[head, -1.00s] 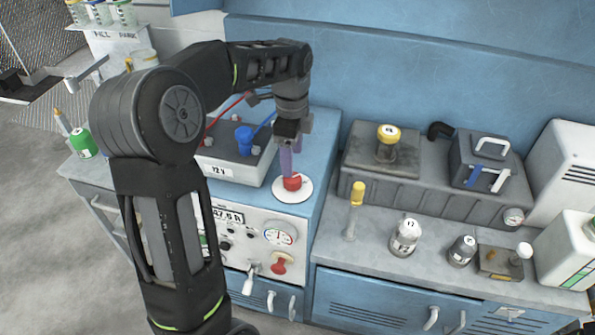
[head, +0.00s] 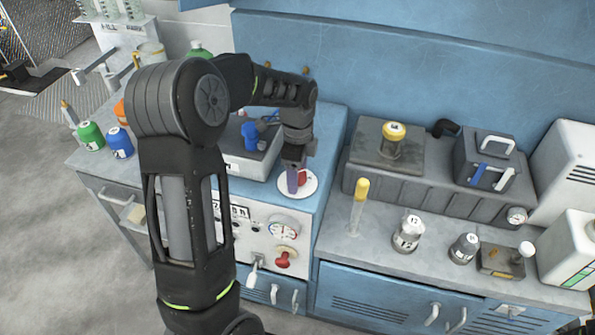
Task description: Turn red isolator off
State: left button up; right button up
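The red isolator knob (head: 302,177) stands on a round white plate (head: 309,187) on the blue cabinet top, right of the 12 V battery. My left gripper (head: 292,182) points straight down at it, its purple fingers at the knob's left side in the picture and hiding part of it. The fingers line up one behind the other from here, so I cannot tell whether they grip the knob or stand around it. A second red knob (head: 283,259) is on the cabinet's white front panel, below a gauge. My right gripper is not in view.
The battery (head: 247,160) with a blue clamp is close on the left of the gripper. A yellow-topped rod (head: 360,205) and several cans stand on the lower bench to the right. A grey case (head: 388,157) is behind them.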

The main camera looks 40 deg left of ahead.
pick_arm(q)
jog(key=shift+c, duration=0.2)
jog(key=c, duration=1.3)
